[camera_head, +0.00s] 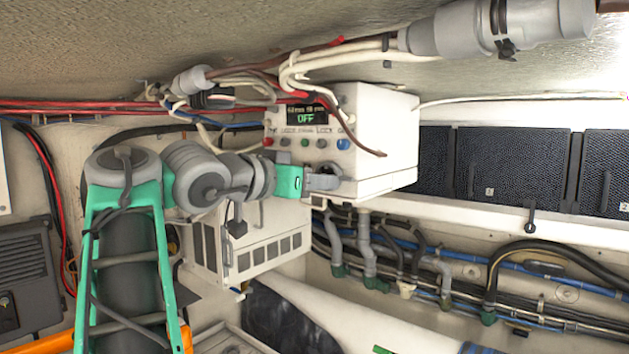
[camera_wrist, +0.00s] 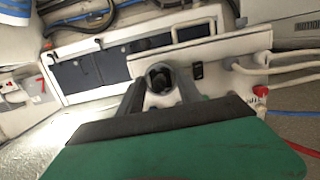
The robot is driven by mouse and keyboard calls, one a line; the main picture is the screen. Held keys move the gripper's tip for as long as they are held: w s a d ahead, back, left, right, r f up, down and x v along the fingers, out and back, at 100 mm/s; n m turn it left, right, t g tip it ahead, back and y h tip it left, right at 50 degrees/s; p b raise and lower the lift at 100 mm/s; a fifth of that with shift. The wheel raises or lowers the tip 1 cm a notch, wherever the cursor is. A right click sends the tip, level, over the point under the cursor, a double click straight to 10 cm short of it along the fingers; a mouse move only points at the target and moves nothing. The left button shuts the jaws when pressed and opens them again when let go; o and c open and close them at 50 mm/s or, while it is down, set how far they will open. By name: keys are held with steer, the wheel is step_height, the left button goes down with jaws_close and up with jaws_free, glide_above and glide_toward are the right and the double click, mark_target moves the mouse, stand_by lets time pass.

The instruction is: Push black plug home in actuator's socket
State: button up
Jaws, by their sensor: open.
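My green gripper (camera_head: 318,180) is at the lower front of a white box with a lit display reading OFF (camera_head: 340,130). In the wrist view my two grey fingers (camera_wrist: 160,88) stand apart and point at the box's face. Between them is a round grey collar with a dark centre (camera_wrist: 160,76), which looks like the socket with the black plug. I cannot tell how deep the plug sits or whether the fingers touch it.
Red and white cables (camera_head: 300,65) run above and behind the box. A large grey cylinder (camera_head: 500,27) hangs overhead at the right. Hoses and pipes (camera_head: 400,255) run below the box. Dark panels (camera_head: 510,165) line the wall to the right. A white vented box (camera_head: 265,250) stands below my arm.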

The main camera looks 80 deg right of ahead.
jaws_close()
stand_by(0.3)
steer(key=shift+s+d, duration=0.1)
steer(key=shift+s, duration=0.05)
stand_by(0.4)
jaws_free()
steer(key=shift+d, duration=0.15)
